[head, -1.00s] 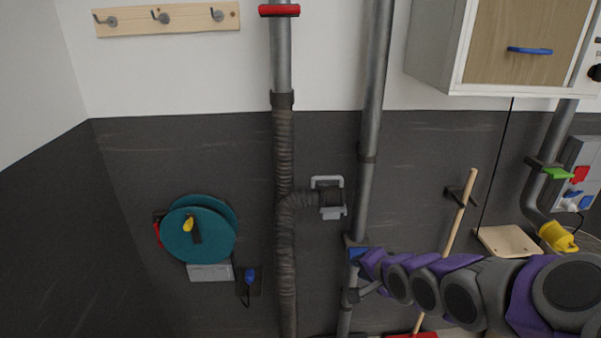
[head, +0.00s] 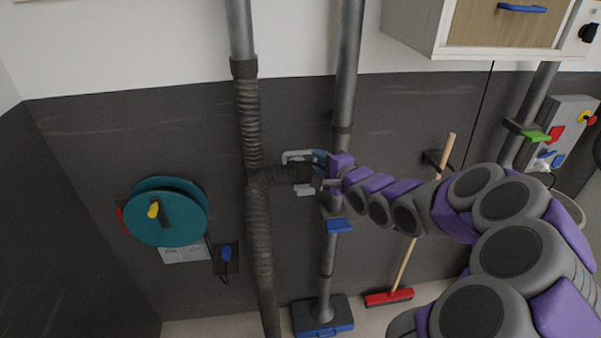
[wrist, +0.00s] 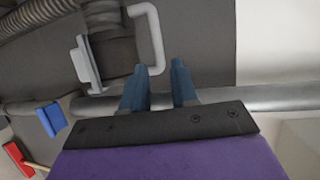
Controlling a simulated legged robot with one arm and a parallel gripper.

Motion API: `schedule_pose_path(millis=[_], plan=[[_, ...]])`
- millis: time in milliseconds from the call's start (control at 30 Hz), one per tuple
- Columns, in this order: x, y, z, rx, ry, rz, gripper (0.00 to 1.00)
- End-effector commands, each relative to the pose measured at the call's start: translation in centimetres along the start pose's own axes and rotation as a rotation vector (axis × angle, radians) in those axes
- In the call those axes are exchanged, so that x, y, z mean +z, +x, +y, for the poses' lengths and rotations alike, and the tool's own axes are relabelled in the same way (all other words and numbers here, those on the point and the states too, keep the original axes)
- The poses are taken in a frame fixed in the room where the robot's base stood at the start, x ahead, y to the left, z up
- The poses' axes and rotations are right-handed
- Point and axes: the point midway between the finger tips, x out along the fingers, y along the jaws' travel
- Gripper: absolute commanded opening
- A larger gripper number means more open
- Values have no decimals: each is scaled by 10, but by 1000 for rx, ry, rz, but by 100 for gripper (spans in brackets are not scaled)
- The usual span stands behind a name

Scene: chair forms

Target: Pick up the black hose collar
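The black hose collar (head: 298,172) is at the end of the ribbed side hose, in a light grey bracket on the dark wall. In the wrist view the collar (wrist: 112,52) is at the upper left, framed by the bracket. My gripper (head: 319,169) is just right of the collar in the head view and partly covers that end.
The light grey bracket (wrist: 82,62) has a bent handle (wrist: 152,35) right by the fingertips. A vertical metal pipe (head: 345,90) runs behind my gripper, with a blue-handled slide gate (head: 339,226) below. A teal reel (head: 165,215) hangs at left and a red broom (head: 389,297) stands at right.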

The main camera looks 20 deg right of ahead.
Motion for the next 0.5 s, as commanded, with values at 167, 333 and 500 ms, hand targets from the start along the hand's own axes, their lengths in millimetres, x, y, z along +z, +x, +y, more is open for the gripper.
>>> schedule_pose_path(millis=[167,333,500], plan=[[5,31,1,3,-6,-3,28],[8,48,0,3,-9,-1,28],[8,57,2,4,-7,-1,28]])
